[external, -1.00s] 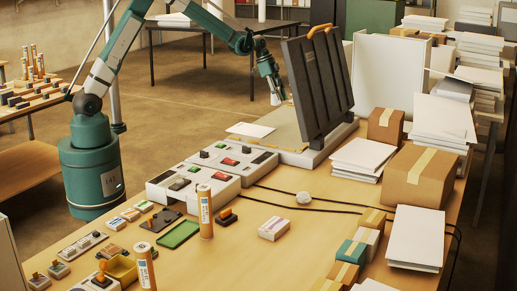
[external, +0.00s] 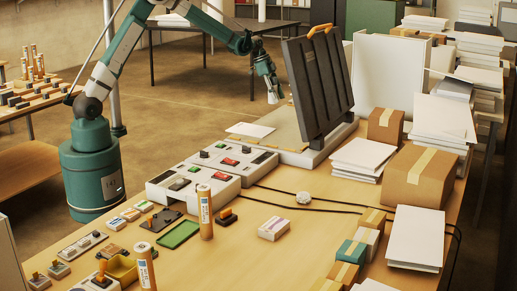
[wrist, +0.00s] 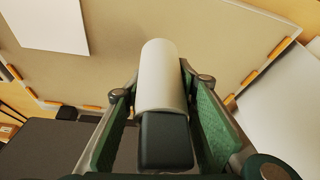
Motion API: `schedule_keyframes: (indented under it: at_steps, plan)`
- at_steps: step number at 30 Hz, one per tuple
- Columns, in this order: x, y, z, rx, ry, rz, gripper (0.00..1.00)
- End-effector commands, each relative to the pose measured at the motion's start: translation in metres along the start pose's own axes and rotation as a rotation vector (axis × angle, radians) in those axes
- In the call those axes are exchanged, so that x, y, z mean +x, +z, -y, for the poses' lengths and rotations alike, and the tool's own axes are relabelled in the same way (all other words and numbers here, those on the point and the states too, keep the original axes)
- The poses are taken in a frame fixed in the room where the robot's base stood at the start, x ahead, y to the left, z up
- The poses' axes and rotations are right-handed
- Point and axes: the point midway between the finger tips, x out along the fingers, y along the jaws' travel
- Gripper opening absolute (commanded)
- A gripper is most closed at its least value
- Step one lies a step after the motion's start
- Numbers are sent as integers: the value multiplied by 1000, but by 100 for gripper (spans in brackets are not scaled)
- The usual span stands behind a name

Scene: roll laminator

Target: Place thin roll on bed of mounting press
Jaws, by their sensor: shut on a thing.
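My gripper (wrist: 161,88) is shut on a pale thin roll (wrist: 162,75), with its green finger pads on either side in the wrist view. The roll's far end points toward the beige bed (wrist: 200,28) of the mounting press. In the external view my gripper (external: 270,88) is above the bed (external: 270,118), at its back left side. The press's dark upper platen (external: 317,82) stands raised, tilted open, to the right of my gripper. Whether the roll touches the bed cannot be told.
A white sheet (external: 250,130) lies at the bed's front left corner and shows in the wrist view (wrist: 48,24). Control boxes (external: 205,175) stand in front of the press. Paper stacks (external: 362,157) and cardboard boxes (external: 417,175) crowd the table's right side.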

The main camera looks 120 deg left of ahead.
Motion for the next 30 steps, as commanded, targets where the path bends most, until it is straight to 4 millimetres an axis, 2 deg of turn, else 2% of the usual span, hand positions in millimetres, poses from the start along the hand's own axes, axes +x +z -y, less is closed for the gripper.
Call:
schedule_keyframes:
  at_steps: [10, 24, 30]
  plan:
    - [41, 17, -1, 0, 0, 0, 16]
    - [48, 20, -1, 0, 0, 0, 16]
    - [64, 26, -1, 0, 0, 0, 16]
